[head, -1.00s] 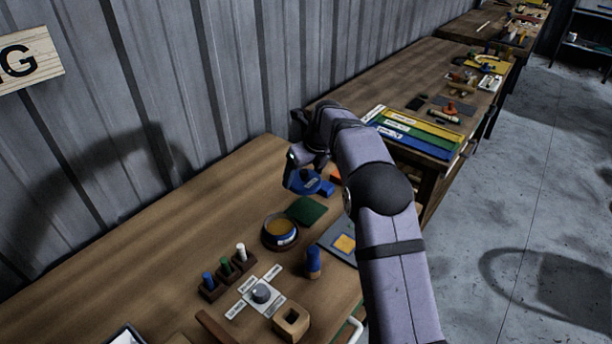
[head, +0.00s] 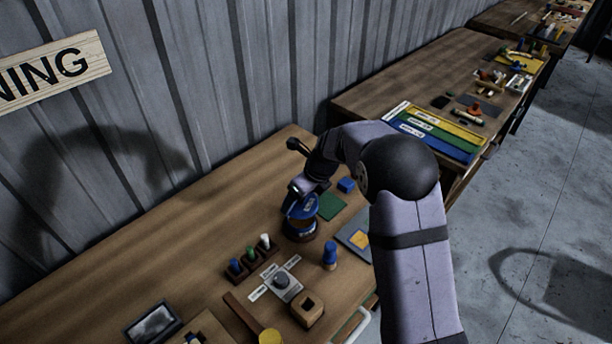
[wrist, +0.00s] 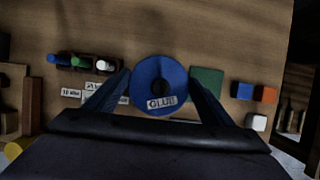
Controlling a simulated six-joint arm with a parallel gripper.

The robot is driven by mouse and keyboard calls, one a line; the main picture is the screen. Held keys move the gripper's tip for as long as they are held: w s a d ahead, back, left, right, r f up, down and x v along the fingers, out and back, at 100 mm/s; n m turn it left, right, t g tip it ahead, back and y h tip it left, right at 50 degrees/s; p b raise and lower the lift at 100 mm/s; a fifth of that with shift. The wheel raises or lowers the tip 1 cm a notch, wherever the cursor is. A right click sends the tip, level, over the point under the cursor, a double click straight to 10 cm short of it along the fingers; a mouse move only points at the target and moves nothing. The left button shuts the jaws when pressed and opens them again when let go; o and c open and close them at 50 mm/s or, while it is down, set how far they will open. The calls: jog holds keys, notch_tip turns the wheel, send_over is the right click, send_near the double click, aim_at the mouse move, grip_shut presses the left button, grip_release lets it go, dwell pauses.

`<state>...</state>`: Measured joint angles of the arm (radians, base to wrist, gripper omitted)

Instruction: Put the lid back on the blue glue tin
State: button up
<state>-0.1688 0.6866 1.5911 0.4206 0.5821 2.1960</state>
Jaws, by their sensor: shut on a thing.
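The blue lid (head: 303,208) is a round disc with a dark centre. In the wrist view the lid (wrist: 146,88) lies flat between the fingers, with its GLUE label facing up. My gripper (wrist: 160,82) is shut on it. In the head view my gripper (head: 300,192) points down over the glue tin (head: 300,233), whose dark lower side shows beneath the lid. The lid covers the tin's mouth from above. I cannot tell whether it touches the rim. In the wrist view the tin is hidden under the lid.
A green mat (head: 331,206) and a blue block (head: 346,185) are right of the tin. A rack of coloured pegs (head: 250,256) stands in front-left. A blue peg (head: 330,253) stands front-right. The bench (head: 190,232) is clear to the left.

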jog(key=shift+w+n, duration=0.55)
jog(key=shift+n, duration=0.15)
jog(key=shift+n+y, duration=0.3)
jog(key=shift+n, duration=0.1)
jog(key=shift+f, duration=0.1)
notch_tip(320, 180, down, 4)
jog(key=b, duration=0.4)
jog(key=shift+g+b, duration=0.3)
jog(key=shift+f+b, duration=0.4)
jog(key=shift+f, duration=0.6)
jog(key=shift+p, duration=0.65)
jog(key=shift+f+p, duration=0.2)
jog(key=shift+p, duration=0.35)
dwell(1.9)
